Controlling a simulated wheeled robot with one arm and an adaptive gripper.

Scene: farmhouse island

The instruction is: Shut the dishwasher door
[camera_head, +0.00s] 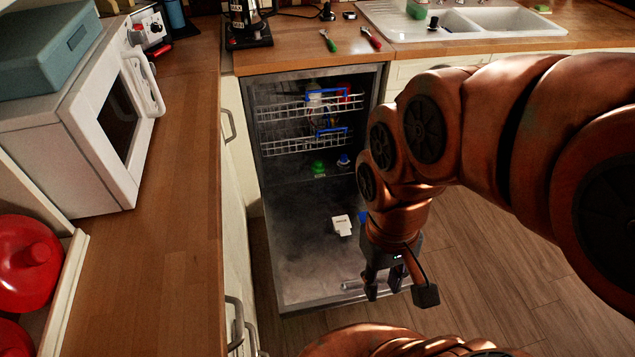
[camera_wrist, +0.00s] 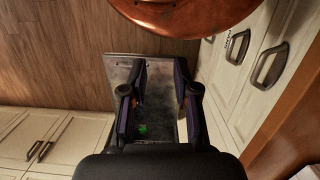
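The dishwasher (camera_head: 258,150) is open under the counter. Its door (camera_head: 298,245) lies folded down, close to level, over the wooden floor. White racks (camera_head: 300,145) sit inside the dishwasher. My gripper (camera_head: 383,288) points down by the right part of the door's outer end. In the wrist view my gripper (camera_wrist: 160,80) has its two fingers apart with nothing held between them. The door (camera_wrist: 160,68) shows behind and between the fingers there. I cannot tell whether the fingers touch the door. My arm hides part of the door's right edge.
A white and a blue piece lie on the door's inner face, with a green item (camera_head: 318,168) farther in. A counter with a microwave (camera_head: 100,110) runs along the left. A sink (camera_head: 460,22) is at back right. Open wooden floor (camera_head: 510,260) lies right of the door.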

